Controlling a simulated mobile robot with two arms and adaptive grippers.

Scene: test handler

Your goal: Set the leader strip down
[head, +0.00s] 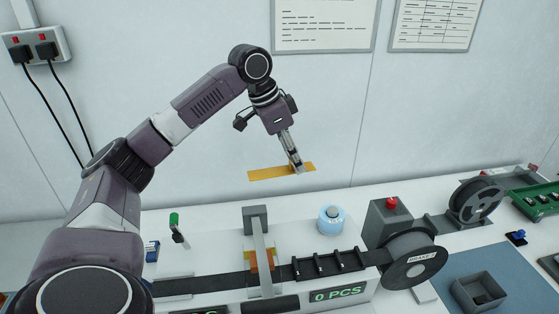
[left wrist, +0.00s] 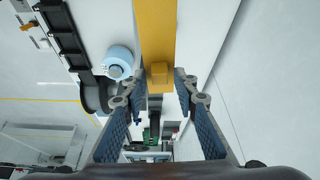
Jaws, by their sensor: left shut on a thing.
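The leader strip (head: 265,174) is a flat yellow-orange strip. It is held level in the air behind and above the machine's track, against the white wall in the head view. My left gripper (head: 297,168) comes down from above and is shut on the strip near its right part. In the left wrist view the strip (left wrist: 156,28) runs up from between the fingers of my left gripper (left wrist: 156,78), with a small yellow block (left wrist: 158,72) on it at the fingers. My right gripper is in neither view.
Below lies the test handler with a dark track (head: 210,284), a grey bridge post (head: 255,215), a light-blue round part (head: 331,221) and a reel marked BRAKE (head: 411,262). A red-button box (head: 388,222) and another reel (head: 476,200) stand right. A grey bin (head: 480,292) is front right.

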